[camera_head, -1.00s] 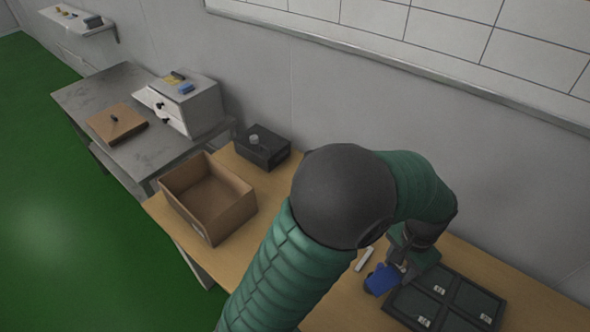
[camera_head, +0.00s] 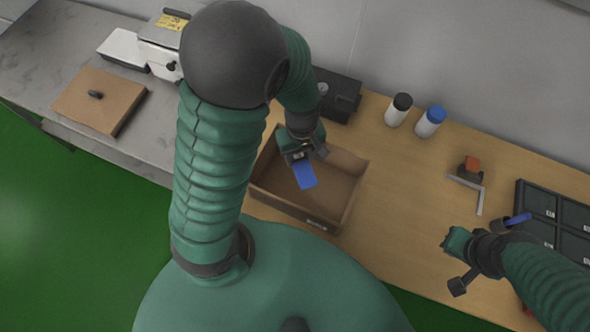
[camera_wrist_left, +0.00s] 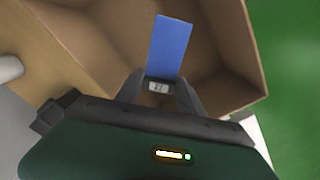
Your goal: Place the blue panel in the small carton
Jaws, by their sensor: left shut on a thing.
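The blue panel (camera_head: 306,176) is a flat blue plate gripped at one end by my left gripper (camera_head: 300,160). It also shows in the left wrist view (camera_wrist_left: 172,45), sticking out past the fingertips (camera_wrist_left: 160,86). The small carton (camera_head: 290,208) is an open brown box on the wooden table, and the panel hangs over its opening. The carton's walls (camera_wrist_left: 225,40) surround the panel in the wrist view; I cannot tell whether it touches the bottom. My right gripper (camera_head: 458,262) is over the table at the right; its fingers are unclear.
White bottles with a black cap (camera_head: 399,110) and a blue cap (camera_head: 431,121) stand behind the carton. A dark box (camera_head: 340,95) is at its back edge. A metal bracket (camera_head: 479,198) and a dark tray (camera_head: 540,205) lie right. The table between is clear.

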